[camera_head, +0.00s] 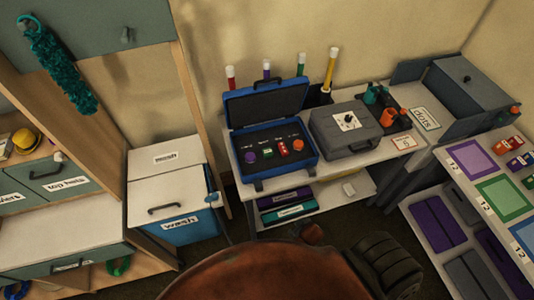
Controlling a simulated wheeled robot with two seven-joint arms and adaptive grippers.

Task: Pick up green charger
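An open blue case (272,179) stands on the white table at the middle. A small green item (267,152) sits in it, between a purple item (250,156) and a red item (283,149). An orange item (298,145) is at the right end. A teal-green item (371,94) stands upright on a dark holder at the back right, behind an orange one. Which green thing is the charger is too small to tell. Neither of my grippers shows in the head view.
A grey closed case (343,131) stands right of the blue case. Several capped tubes stand behind them. A white-topped wash bin (165,190) is at the left. A right-hand table holds purple and green mats (503,197). A large brown rounded shape (265,275) fills the bottom middle.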

